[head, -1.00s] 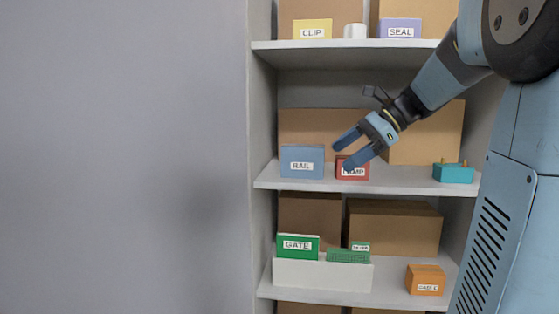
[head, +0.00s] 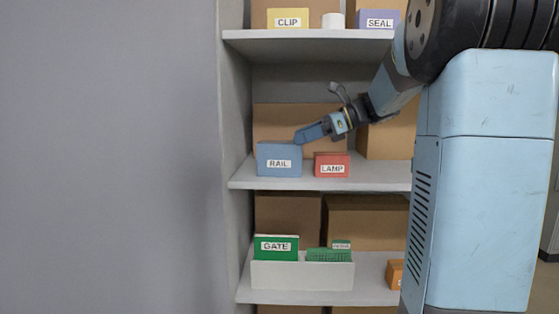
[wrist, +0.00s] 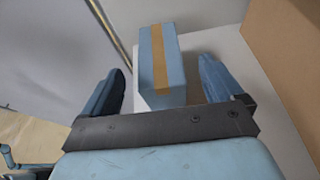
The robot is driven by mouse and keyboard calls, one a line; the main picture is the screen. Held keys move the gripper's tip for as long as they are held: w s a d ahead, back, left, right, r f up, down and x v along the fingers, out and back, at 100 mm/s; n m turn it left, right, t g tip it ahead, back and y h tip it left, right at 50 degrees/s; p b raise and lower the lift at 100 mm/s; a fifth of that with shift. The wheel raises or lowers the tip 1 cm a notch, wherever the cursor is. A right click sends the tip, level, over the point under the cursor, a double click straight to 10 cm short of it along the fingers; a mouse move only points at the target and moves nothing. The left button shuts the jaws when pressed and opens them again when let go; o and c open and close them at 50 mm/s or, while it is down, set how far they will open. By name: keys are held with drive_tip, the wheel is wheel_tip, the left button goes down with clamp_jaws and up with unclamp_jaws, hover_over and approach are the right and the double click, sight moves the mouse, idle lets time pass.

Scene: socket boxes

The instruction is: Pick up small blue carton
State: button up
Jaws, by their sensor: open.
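The small blue carton (head: 279,160), labelled RAIL, stands on the middle shelf near its left end. My gripper (head: 298,137) is at the carton's upper right edge in the head view, its fingers pointing left. In the wrist view the carton (wrist: 172,82), with a tan tape strip along its top, shows between the two spread fingers, with a gap on each side. The jaws are open and empty. I cannot tell how far down the fingers reach beside the carton.
A red LAMP carton (head: 332,165) stands just right of the blue one. Large brown boxes (head: 345,115) stand behind. The shelf's left upright (head: 233,120) is close by. The lower shelf holds a white bin (head: 300,275) with green cartons.

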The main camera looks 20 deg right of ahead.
sight(286, 142)
drive_tip(key=shift+x, duration=2.9)
drive_tip(key=shift+s, duration=0.1)
drive_tip(key=c, duration=1.5)
